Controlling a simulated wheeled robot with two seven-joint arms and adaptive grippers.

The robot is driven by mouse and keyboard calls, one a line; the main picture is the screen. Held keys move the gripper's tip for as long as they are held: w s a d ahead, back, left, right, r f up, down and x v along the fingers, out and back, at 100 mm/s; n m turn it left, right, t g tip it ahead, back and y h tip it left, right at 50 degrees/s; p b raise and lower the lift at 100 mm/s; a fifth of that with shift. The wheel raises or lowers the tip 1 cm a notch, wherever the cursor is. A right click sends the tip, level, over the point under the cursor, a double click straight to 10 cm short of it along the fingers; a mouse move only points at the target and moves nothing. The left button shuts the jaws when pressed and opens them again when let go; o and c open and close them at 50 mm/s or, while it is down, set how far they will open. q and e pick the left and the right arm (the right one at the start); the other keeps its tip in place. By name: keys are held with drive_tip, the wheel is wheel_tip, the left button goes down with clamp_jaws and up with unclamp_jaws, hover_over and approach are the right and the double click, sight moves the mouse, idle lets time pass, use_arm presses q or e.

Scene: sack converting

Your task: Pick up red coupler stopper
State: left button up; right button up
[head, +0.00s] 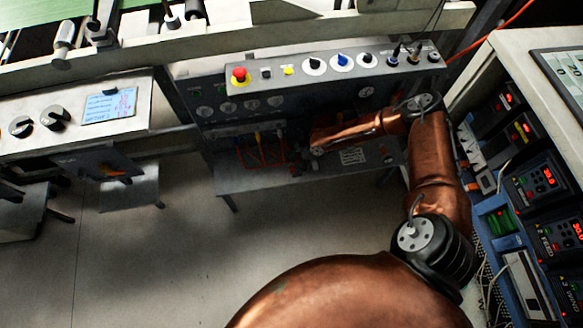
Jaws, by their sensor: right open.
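My right arm reaches up from the bottom, bends at its elbow and points left over a low grey bench. Its gripper (297,167) is small and dark at the end of the forearm, just right of the red hoses; it is open. A small red part (388,159) lies at the bench's right end, right of a white label and apart from the gripper. I cannot tell for sure whether it is the red coupler stopper. Whatever is between or under the fingers is too dark to make out. My left gripper is out of view.
Red hoses (262,155) with colored ends stand left of the gripper on the bench (235,182). A control panel (325,77) with a red button and knobs overhangs the bench behind. A cabinet with lit displays (541,177) stands at right. The floor at lower left is clear.

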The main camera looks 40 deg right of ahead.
sight(292, 168)
drive_tip(key=shift+b+x, duration=0.35)
drive_tip(key=shift+x, duration=0.8)
drive_tip(key=shift+r, duration=0.1)
drive_tip(key=shift+c, duration=0.7)
drive_tip(key=c, duration=1.1)
